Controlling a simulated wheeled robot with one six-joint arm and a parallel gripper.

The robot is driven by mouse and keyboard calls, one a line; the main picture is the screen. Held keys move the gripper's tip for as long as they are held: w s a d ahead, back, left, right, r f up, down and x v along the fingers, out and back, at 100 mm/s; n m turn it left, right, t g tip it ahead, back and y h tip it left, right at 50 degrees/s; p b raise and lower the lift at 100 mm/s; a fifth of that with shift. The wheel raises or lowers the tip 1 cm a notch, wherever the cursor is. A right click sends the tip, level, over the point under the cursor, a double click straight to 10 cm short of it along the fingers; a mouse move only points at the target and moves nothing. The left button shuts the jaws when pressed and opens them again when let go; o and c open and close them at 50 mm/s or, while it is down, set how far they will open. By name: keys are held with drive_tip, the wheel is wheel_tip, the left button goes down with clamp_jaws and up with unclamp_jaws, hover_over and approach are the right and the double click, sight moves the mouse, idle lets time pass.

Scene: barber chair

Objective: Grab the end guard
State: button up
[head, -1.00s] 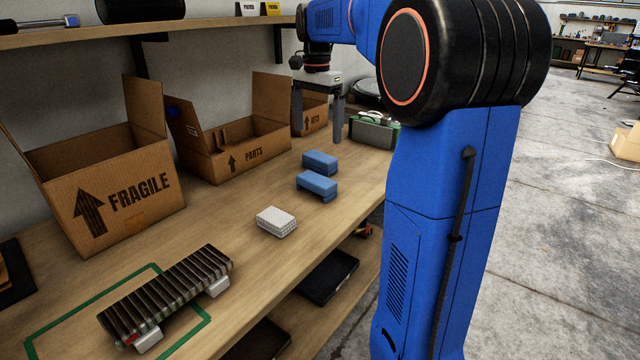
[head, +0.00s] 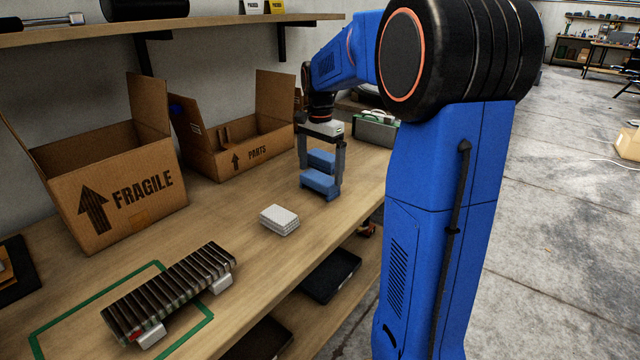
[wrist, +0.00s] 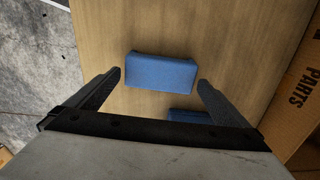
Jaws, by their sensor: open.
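Two blue blocks lie on the wooden bench; no label shows which is the end guard. The nearer blue block (head: 320,184) has a raised, bridge-like underside and also shows in the wrist view (wrist: 161,71). The farther blue block (head: 321,160) is just behind it and is partly hidden by my gripper in the wrist view (wrist: 189,116). My gripper (head: 320,174) points down, open and empty, over the blue blocks. In the wrist view, its spread fingers (wrist: 160,82) lie on either side of the nearer block; contact cannot be seen.
A pale textured block (head: 279,220) and a dark ribbed part (head: 170,292) lie nearer on the bench. Open boxes marked FRAGILE (head: 120,212) and PARTS (head: 236,152) stand along the wall. A green-grey case (head: 375,130) stands behind. The bench's front edge is close.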

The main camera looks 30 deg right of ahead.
sight(320, 177)
drive_tip(key=shift+f, duration=1.9)
drive_tip(key=shift+c, duration=0.6)
drive_tip(key=c, duration=0.6)
drive_tip(key=shift+r, duration=0.15)
